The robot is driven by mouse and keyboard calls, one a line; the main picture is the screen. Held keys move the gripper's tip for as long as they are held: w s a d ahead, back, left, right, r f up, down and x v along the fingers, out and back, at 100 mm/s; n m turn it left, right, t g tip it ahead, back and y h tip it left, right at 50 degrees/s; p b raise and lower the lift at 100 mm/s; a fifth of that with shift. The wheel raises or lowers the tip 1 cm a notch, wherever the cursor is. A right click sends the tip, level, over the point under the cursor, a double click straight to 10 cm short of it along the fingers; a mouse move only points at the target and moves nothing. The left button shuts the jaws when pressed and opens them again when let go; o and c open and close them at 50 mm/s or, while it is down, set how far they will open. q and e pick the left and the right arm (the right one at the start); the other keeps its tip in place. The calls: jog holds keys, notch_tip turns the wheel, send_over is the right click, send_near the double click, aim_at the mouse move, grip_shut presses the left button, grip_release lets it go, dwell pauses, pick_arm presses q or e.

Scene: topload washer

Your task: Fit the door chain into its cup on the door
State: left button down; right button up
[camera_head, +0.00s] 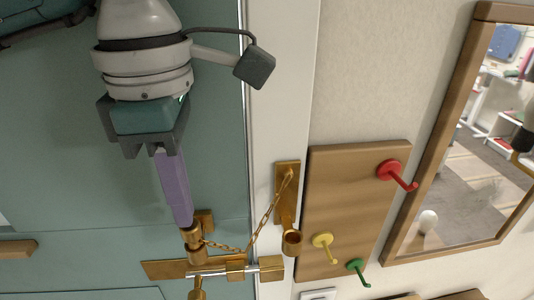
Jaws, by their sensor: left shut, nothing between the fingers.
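My left gripper (181,222) comes down from the top in front of the teal door (60,150). Its long purple fingers are shut, and I see nothing held between them. The fingertips are at the brass cup (196,250) on the door, overlapping its top in this view. The brass door chain (264,222) hangs from a plate (287,180) on the white door frame and sags across to this cup. The chain's end is at the cup beside the fingertips. I cannot tell whether it is seated inside. My right gripper is not in view.
A brass slide bolt (225,273) lies just below the door cup. Another brass cup (291,243) is on the frame. A wooden board (345,195) with red, yellow and green hooks and a wood-framed mirror (440,150) are at the right. A wooden bar (15,249) is at the left.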

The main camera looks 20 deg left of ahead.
pick_arm(q)
jog(key=shift+r+p, duration=1.65)
jog(key=shift+r, duration=1.5)
